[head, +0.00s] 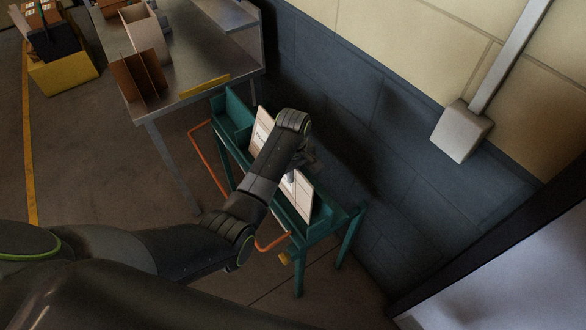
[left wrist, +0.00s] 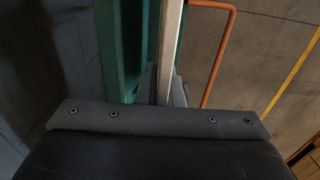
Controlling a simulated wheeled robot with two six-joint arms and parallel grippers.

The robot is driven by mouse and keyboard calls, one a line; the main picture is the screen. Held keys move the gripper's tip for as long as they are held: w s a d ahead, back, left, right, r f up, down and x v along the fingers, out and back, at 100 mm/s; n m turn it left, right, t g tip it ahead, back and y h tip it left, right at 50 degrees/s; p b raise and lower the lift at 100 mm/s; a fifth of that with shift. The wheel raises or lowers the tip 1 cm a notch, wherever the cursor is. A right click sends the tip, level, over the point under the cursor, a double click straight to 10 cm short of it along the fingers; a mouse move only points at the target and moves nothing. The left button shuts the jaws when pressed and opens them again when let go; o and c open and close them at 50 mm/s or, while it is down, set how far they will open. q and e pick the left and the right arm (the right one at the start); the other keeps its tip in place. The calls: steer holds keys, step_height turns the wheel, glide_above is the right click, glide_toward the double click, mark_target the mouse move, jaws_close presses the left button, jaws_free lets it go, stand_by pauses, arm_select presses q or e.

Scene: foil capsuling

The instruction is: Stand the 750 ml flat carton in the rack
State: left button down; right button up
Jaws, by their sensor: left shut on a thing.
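The pale flat carton (head: 262,127) is on edge, a little tilted, at the teal rack (head: 237,109) beside the wall. My left gripper (head: 300,168) is at the carton's upper edge and shut on it, and my arm covers its middle. In the left wrist view the carton (left wrist: 170,45) shows as a thin edge between my left gripper's fingers (left wrist: 164,88), with the teal rack (left wrist: 119,45) alongside. I cannot tell whether the carton's lower edge rests on the rack. My right gripper is not in view.
An orange rail (head: 205,160) runs along the rack's front. A metal table (head: 190,70) behind it holds brown card dividers (head: 138,78) and an open box (head: 146,35). A dark-blue and cream wall (head: 330,95) closes off the right side. A yellow crate (head: 65,73) stands at the far left.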

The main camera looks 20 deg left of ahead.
arm_select(q)
steer(key=shift+f+b, duration=0.9)
steer(key=shift+f, duration=1.35)
steer(key=c, duration=1.5)
jaws_free()
steer(key=shift+r, duration=0.1)
